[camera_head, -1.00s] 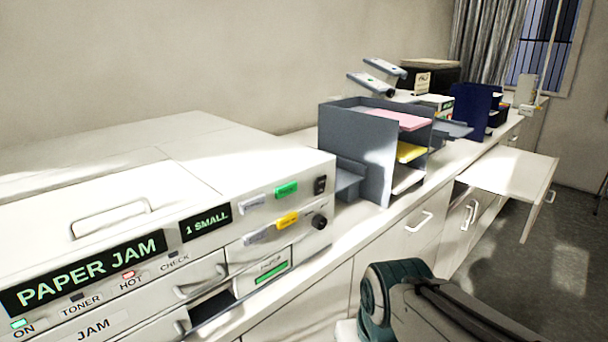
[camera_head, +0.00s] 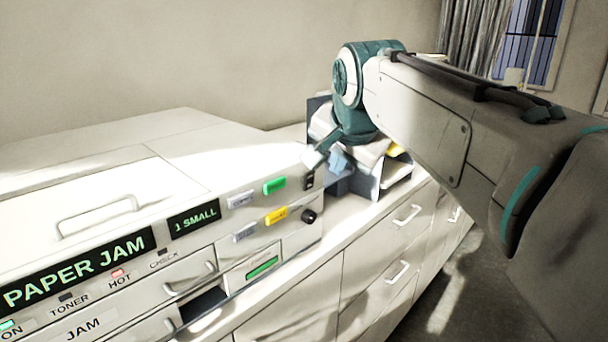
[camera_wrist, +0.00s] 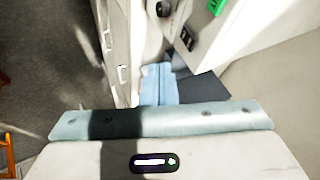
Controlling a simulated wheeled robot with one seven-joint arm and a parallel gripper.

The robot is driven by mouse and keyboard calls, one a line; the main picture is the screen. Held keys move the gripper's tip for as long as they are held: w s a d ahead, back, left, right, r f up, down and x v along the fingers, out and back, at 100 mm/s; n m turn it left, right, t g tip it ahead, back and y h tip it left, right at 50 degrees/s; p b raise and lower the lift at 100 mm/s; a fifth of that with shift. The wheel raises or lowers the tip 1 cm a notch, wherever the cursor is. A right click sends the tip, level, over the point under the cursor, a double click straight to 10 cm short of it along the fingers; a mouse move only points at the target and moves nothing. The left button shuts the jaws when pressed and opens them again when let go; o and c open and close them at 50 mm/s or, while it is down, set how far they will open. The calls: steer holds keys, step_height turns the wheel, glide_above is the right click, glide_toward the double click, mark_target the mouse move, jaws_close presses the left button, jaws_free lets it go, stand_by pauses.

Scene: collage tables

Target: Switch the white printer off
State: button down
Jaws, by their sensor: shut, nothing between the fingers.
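The white printer (camera_head: 130,190) stands on the counter at the left in the head view. Its display reads PAPER JAM and 1 SMALL, and the ON light glows green. A black rocker switch (camera_head: 309,180) sits at the right end of its front panel, above a black knob (camera_head: 309,216). The wrist view also shows the rocker switch (camera_wrist: 187,38) and the knob (camera_wrist: 163,8). My gripper (camera_wrist: 157,68) is shut and empty, its pale blue fingers just short of the switch and apart from it. In the head view my gripper (camera_head: 338,162) is partly hidden by my wrist.
A green button (camera_head: 275,185) and a yellow button (camera_head: 276,215) lie left of the switch. A grey paper organiser (camera_head: 366,187) stands close behind my gripper, partly covered by my arm. Drawers with white handles (camera_head: 407,215) line the counter front.

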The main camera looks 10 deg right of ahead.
steer(key=shift+w+r, duration=0.1)
steer(key=shift+r, duration=0.15)
steer(key=shift+f, duration=0.1)
steer(key=p, duration=0.2)
glide_toward(309, 180)
steer(key=x, duration=0.6)
steer(key=shift+d+f, duration=0.25)
steer(key=shift+d, duration=0.15)
steer(key=shift+d, duration=0.1)
